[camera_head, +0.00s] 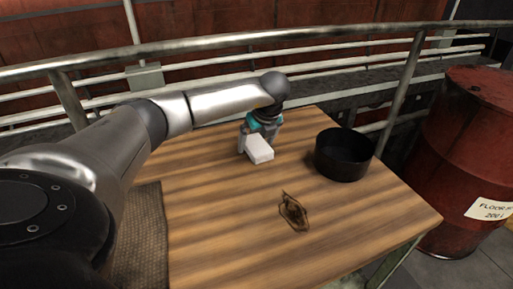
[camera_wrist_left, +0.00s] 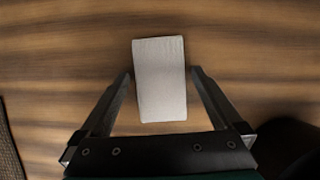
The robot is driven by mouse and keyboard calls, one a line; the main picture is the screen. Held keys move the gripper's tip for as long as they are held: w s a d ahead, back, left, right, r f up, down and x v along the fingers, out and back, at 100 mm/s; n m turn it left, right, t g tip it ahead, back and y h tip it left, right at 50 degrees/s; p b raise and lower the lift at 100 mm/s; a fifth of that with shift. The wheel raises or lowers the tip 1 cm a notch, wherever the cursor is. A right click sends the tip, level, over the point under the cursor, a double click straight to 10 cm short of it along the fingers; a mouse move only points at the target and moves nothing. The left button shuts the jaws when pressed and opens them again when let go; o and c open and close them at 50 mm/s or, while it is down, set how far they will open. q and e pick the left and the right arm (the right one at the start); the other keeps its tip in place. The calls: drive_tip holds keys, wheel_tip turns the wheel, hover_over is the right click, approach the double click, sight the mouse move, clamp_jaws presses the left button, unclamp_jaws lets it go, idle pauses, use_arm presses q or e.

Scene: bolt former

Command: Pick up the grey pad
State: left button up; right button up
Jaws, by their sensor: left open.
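The grey pad (camera_head: 260,149) is a pale, box-shaped piece on the wooden table (camera_head: 225,235). My left gripper (camera_head: 250,143) is right at the pad in the head view, with its arm coming in from the left. In the left wrist view the pad (camera_wrist_left: 160,80) lies between the two fingers of the gripper (camera_wrist_left: 160,73). The fingers are apart, with a gap visible on each side of the pad near their tips. The pad reaches past the fingertips. My right gripper is in neither view.
A black round bowl (camera_head: 343,155) stands to the right of the pad. A small brown tangled thing (camera_head: 294,212) lies nearer the front. A woven mat (camera_head: 146,235) is at the left. A red drum (camera_head: 468,160) stands right of the table, and a metal railing (camera_head: 250,40) runs behind.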

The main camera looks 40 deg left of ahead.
use_arm(q)
drive_tip(key=shift+f, duration=0.25)
idle(0.3)
drive_tip(key=c, duration=1.2)
